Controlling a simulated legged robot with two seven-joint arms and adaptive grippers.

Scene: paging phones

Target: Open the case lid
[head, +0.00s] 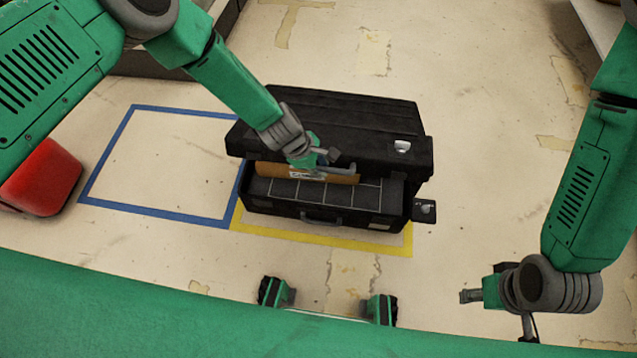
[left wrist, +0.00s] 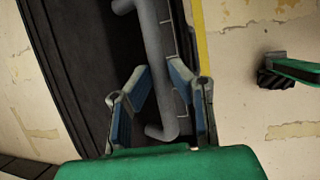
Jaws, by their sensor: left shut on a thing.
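The black case (head: 290,215) stands inside the yellow floor outline, with its lid (head: 340,110) partly raised. Through the front gap, I see a compartment grid (head: 320,192) with pale lines and an orange-brown panel (head: 345,179) behind it. My left gripper (head: 322,160) is at the lid's front edge. It is shut on the grey lid handle, which runs between its fingers in the left wrist view (left wrist: 160,85). My right gripper (head: 472,295) is apart from the case at the lower right, over the floor; its finger opening is unclear.
An empty blue floor outline (head: 155,213) lies left of the case. A red object (head: 42,180) is at the far left. A small black piece with a silver latch (head: 425,210) juts from the case's right side. Floor to the right is clear.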

